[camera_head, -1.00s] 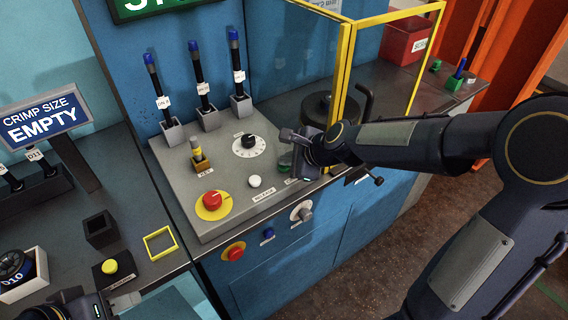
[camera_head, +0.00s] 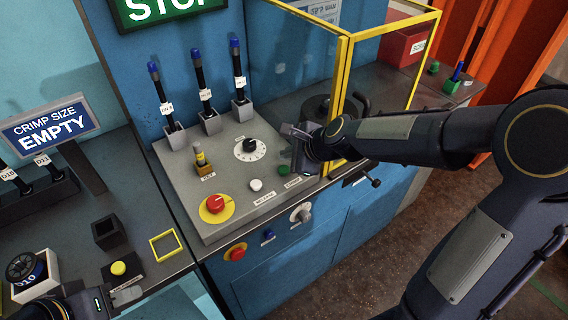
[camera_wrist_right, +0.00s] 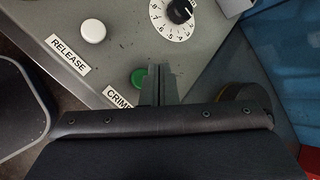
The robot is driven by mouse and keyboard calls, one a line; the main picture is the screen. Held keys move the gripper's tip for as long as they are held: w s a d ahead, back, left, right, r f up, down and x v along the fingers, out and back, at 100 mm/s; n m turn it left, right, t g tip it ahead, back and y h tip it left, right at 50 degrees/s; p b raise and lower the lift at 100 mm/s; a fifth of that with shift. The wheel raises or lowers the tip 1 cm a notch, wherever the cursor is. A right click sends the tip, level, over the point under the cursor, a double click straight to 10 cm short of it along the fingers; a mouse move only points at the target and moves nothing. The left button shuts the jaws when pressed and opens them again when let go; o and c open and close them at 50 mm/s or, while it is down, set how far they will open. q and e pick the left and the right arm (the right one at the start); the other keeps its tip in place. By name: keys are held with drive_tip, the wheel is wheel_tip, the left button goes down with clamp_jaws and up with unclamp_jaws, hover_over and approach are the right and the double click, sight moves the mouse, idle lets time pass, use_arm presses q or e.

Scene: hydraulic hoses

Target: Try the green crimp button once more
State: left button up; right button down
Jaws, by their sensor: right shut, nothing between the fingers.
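The green crimp button (camera_head: 284,170) sits on the grey sloped control panel (camera_head: 225,190), above its CRIMP label. In the right wrist view the green button (camera_wrist_right: 138,76) is partly hidden by the fingers. My right gripper (camera_head: 290,130) is shut and empty. It is over the panel, up and to the right of the button in the head view, and looks apart from it. The right wrist view shows its closed fingers (camera_wrist_right: 160,85) beside the button. My left gripper is at the bottom left edge of the head view; its fingers (camera_head: 124,295) show only in part.
A white release button (camera_head: 256,185), red emergency button (camera_head: 214,204), dial (camera_head: 250,149) and yellow-topped key (camera_head: 201,158) share the panel. A yellow-framed guard (camera_head: 345,80) stands right of it. A sign (camera_head: 48,125) reads CRIMP SIZE EMPTY.

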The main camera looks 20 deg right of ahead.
sight(288, 171)
wheel_tip(288, 171, up, 3)
drive_tip(key=p, duration=0.2)
drive_tip(key=shift+r+p, duration=0.2)
drive_tip(key=shift+p, duration=0.15)
drive_tip(key=shift+f, duration=0.1)
idle(0.3)
drive_tip(key=s+d+r+n+g, duration=0.1)
drive_tip(key=s+d+n, duration=0.1)
drive_tip(key=s+n, duration=0.7)
drive_tip(key=s+d+r+n+g+h, duration=0.1)
drive_tip(key=s+d+n, duration=0.2)
drive_tip(key=s+n, duration=0.7)
drive_tip(key=s, duration=0.8)
drive_tip(key=shift+r, duration=0.4)
drive_tip(key=c, duration=2.1)
unclamp_jaws()
drive_tip(key=shift+c, duration=0.2)
